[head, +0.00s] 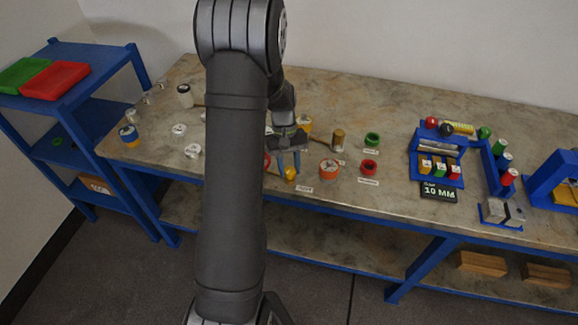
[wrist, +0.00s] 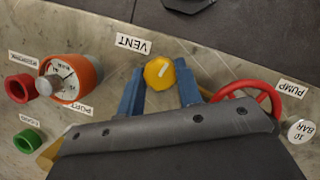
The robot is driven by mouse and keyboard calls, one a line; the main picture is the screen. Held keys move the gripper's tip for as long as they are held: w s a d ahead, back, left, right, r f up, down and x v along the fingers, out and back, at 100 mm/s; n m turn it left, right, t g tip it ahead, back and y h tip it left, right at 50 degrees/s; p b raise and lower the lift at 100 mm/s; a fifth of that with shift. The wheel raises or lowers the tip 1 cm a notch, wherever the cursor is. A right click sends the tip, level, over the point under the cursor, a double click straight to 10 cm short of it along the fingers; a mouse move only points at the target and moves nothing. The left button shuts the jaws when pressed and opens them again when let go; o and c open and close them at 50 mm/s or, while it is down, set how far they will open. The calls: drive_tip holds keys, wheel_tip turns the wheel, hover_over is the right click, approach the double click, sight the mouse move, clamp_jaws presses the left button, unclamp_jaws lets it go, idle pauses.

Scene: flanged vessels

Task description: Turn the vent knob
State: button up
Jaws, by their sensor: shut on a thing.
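The vent knob (wrist: 159,73) is a yellow, faceted cap with a pale line on its top, beside the VENT label (wrist: 133,43). In the head view the knob (head: 290,174) sits near the bench's front edge, just below my fingertips. My gripper (wrist: 160,84) points down at it, with one blue finger on each side. The fingers are shut on the knob.
A red handwheel (wrist: 250,92) marked PUMP stands close to the right finger. An orange-rimmed port (wrist: 72,78), a red ring (wrist: 20,88) and a green ring (wrist: 29,141) lie to the left. A blue rack (head: 437,152) stands farther right on the bench.

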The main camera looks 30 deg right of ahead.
drive_tip(key=m+y, duration=0.1)
drive_tip(key=m, duration=0.2)
drive_tip(key=shift+d+m+t, duration=0.1)
drive_tip(key=shift+m+t, duration=0.3)
drive_tip(key=m+y, duration=0.1)
drive_tip(key=m, duration=0.2)
drive_tip(key=shift+s+d+m+t, duration=0.1)
drive_tip(key=shift+m+t, duration=0.2)
drive_tip(key=shift+t, duration=0.1)
drive_tip(key=m+t+y, duration=0.1)
drive_tip(key=m, duration=0.2)
drive_tip(key=shift+s+m, duration=0.1)
drive_tip(key=shift+m, duration=0.2)
drive_tip(key=shift+m+t, duration=0.9)
drive_tip(key=shift+m, duration=1.1)
drive_tip(key=o, duration=1)
drive_tip(key=v, duration=1.7)
drive_tip(key=shift+s+d+r, duration=0.1)
drive_tip(key=shift+s+d, duration=0.05)
drive_tip(key=shift+d, duration=0.15)
